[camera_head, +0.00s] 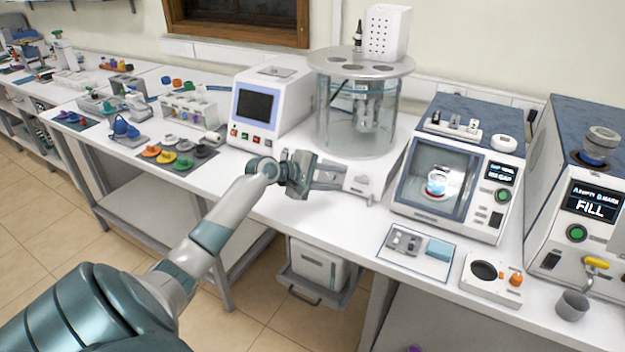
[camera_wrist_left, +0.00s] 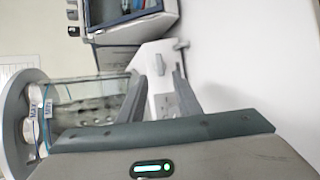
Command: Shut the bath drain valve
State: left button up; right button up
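The bath (camera_head: 357,115) is a clear glass cylinder under a round grey lid, behind my left gripper. A white base unit sits at its foot, with a small grey part (camera_head: 362,181) on its front that looks like the drain valve handle. A similar grey part (camera_wrist_left: 181,44) shows in the left wrist view, beyond the fingertips. My left gripper (camera_head: 345,182) reaches in front of the bath's foot; its fingers stand apart (camera_wrist_left: 158,72) in the left wrist view, with nothing visibly held between them. Its contact with the valve cannot be told. My right gripper is out of view.
A white unit with a dark screen (camera_head: 257,105) stands left of the bath. A windowed instrument (camera_head: 440,180) stands close on the right. A mat with a blue pad (camera_head: 438,249) lies in front of it. The bench front below the gripper is clear.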

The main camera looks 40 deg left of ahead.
pick_arm(q)
jog(key=b+v, duration=0.1)
jog(key=v, duration=0.7)
jog(key=shift+b, duration=0.35)
jog(key=shift+s, duration=0.15)
